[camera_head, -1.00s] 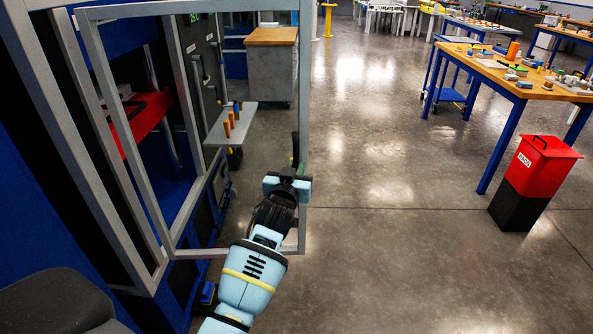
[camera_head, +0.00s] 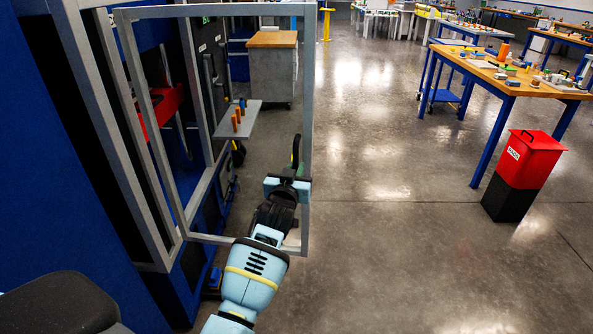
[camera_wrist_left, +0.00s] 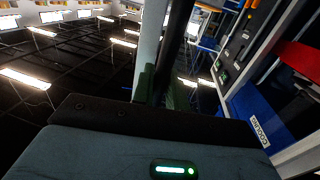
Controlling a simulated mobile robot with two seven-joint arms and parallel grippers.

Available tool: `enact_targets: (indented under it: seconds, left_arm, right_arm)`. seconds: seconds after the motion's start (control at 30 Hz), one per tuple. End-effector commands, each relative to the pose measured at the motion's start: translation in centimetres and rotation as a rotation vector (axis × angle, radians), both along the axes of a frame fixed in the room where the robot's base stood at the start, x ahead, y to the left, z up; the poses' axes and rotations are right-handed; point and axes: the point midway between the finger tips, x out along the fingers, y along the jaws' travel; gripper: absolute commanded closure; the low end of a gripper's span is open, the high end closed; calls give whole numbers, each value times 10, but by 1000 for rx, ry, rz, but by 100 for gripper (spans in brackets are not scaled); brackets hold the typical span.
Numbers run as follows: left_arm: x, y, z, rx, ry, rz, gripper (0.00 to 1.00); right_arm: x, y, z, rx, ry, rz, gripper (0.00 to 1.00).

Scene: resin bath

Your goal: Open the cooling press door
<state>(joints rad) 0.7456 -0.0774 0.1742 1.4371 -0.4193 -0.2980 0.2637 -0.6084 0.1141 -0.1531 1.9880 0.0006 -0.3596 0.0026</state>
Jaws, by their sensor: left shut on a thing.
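The cooling press door (camera_head: 307,110) is a grey metal frame with a see-through middle. It stands swung out from the press (camera_head: 95,120) at the left, whose opening shows behind it. My left gripper (camera_head: 289,179) is at the door's free right edge, shut on its dark upright handle (camera_head: 296,148). In the left wrist view the handle (camera_wrist_left: 177,45) runs up from between the fingers, next to the grey door post (camera_wrist_left: 149,40). The fingertips are partly hidden there. My right gripper is not in view.
A small grey shelf (camera_head: 241,121) with orange and blue pegs shows through the door frame. A red and black bin (camera_head: 525,165) stands at the right near a blue-legged workbench (camera_head: 520,86). The floor (camera_head: 390,240) between door and bin is clear.

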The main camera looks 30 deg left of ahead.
Motion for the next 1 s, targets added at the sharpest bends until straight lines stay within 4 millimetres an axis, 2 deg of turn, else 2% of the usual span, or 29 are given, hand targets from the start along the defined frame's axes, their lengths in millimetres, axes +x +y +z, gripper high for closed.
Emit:
enact_targets:
  seconds: [0.53, 0.57, 0.7, 1.0]
  left_arm:
    - [0, 2, 1, 1, -3, 1, 100]
    - [0, 2, 1, 1, -3, 1, 84]
    - [0, 2, 1, 0, -2, 1, 68]
    - [-1, 1, 1, 1, -1, 1, 68]
  right_arm:
    - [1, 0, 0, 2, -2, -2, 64]
    - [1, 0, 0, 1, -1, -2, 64]
    - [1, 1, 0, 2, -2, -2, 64]
    - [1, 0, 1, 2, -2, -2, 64]
